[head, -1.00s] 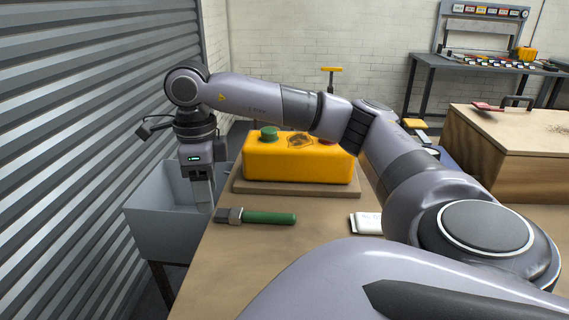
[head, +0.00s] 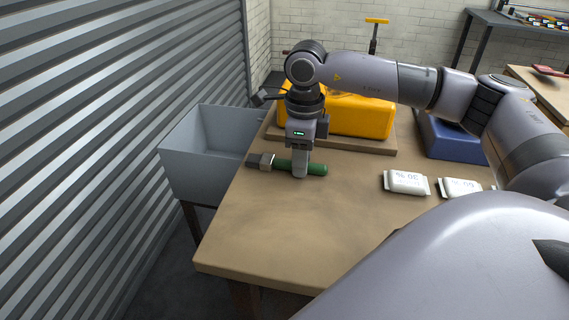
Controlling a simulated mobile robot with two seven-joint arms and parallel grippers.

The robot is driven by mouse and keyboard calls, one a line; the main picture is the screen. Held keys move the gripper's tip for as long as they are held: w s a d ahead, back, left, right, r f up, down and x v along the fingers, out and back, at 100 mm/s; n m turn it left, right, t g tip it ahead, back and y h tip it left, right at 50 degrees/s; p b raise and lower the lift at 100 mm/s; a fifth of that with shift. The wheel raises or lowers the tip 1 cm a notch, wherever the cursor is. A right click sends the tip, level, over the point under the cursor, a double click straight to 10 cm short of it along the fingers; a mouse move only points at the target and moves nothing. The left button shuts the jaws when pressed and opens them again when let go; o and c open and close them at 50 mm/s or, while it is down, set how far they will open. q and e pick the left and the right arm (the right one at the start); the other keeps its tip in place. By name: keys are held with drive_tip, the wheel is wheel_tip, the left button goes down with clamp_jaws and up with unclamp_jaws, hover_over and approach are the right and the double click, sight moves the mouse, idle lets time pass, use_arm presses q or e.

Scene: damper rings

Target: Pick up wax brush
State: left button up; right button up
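The wax brush lies flat on the wooden workbench near its left edge, with its green handle (head: 316,168) to the right and its metal ferrule and dark head to the left. My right gripper (head: 301,174) points down at the handle. Its finger hides a middle part of the handle. I see the fingers from the side, so the gap between them and any contact with the handle cannot be told. My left gripper is not in view.
A yellow box (head: 360,116) stands on a wooden board behind the brush. Two white packets (head: 406,182) lie to the right, near a blue bin (head: 450,138). A grey open bin (head: 195,165) stands left of the bench (head: 290,235). The front of the bench is clear.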

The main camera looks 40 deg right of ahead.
clamp_jaws()
wheel_tip(320, 180, up, 20)
drive_tip(key=p, duration=0.4)
